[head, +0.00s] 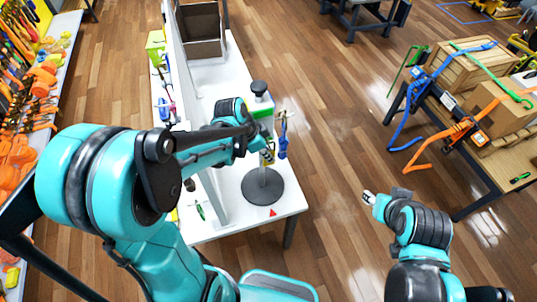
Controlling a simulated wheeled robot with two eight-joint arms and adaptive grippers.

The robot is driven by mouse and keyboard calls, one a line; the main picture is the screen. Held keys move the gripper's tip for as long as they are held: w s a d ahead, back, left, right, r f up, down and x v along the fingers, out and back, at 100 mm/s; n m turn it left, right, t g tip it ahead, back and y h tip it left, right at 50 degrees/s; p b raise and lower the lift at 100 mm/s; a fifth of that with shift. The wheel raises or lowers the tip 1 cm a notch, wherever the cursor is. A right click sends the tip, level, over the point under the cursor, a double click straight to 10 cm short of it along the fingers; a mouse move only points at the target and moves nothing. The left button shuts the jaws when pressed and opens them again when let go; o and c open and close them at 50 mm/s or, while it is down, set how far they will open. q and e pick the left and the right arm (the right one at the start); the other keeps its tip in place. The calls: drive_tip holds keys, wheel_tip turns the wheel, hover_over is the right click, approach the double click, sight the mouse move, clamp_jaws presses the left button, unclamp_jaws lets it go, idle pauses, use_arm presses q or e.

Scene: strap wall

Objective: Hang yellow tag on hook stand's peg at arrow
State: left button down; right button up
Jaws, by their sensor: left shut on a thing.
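A small red arrow mark (273,212) lies on the table in front of the base. My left gripper (266,148) is at the stand's post, shut on the yellow tag (269,157), which shows only as a small patch. My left arm hides part of the post and pegs, so I cannot tell whether the tag touches a peg. My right gripper (370,198) is over the floor, away from the table.
A white upright panel (181,75) with hung items runs along the table's left part. An open brown box (202,30) is at the table's back. A bench with strapped wooden crates (466,72) stands at right. Open wood floor lies between table and bench.

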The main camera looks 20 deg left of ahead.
idle(0.3)
use_arm(q)
drive_tip(key=c, duration=1.6)
unclamp_jaws()
drive_tip(key=shift+r, duration=0.1)
drive_tip(key=v, duration=1.1)
drive_tip(key=shift+s+a+r, duration=0.1)
drive_tip(key=shift+r, duration=0.3)
